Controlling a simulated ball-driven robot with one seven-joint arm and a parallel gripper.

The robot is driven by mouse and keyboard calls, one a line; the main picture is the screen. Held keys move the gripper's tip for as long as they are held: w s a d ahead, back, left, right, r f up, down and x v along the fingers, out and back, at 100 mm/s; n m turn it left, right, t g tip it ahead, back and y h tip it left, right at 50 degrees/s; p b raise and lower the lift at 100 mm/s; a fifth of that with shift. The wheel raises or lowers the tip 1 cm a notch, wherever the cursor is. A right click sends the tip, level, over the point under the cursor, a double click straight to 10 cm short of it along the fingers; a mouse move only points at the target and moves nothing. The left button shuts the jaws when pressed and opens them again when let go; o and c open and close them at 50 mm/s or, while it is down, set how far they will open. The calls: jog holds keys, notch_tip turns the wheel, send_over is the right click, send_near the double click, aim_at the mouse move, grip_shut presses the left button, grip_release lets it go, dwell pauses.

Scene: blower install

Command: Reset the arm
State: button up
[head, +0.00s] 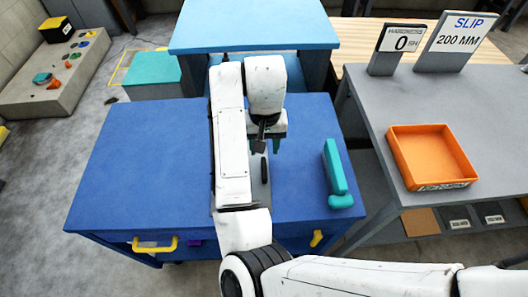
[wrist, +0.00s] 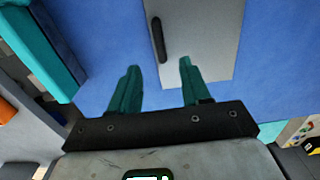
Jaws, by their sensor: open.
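My white arm reaches over the blue table (head: 130,165) in the head view. My gripper (head: 268,146) points down above the table, with its teal fingers apart. In the wrist view my gripper (wrist: 159,68) is open, with nothing between its fingers. Beyond the fingertips lies a grey plate (wrist: 205,35) with a dark elongated piece (wrist: 158,40) on it. The dark piece also shows below the gripper in the head view (head: 264,170). My arm hides part of the plate there.
A teal L-shaped block (head: 335,168) stands on the table to the gripper's right. A light blue raised surface (head: 250,25) is behind. On the right, a grey bench (head: 390,95) holds an orange tray (head: 398,160) and two signs. Yellow handles (head: 155,245) are on the table's front.

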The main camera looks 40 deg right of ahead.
jog(key=shift+r, duration=0.6)
jog(key=s+d+n+t+h, duration=0.2)
jog(key=s+d+t+h, duration=0.15)
jog(key=d, duration=0.75)
jog(key=s+a+f+n+t+y, duration=0.25)
jog(key=s+a+f+n, duration=0.3)
jog(key=s+a, duration=0.55)
jog(key=s+f+g, duration=0.4)
jog(key=s+f, duration=0.2)
jog(key=s, duration=0.2)
jog(key=shift+s+m+y, duration=0.2)
jog(key=shift+m+y, duration=0.1)
jog(key=shift+m, duration=0.15)
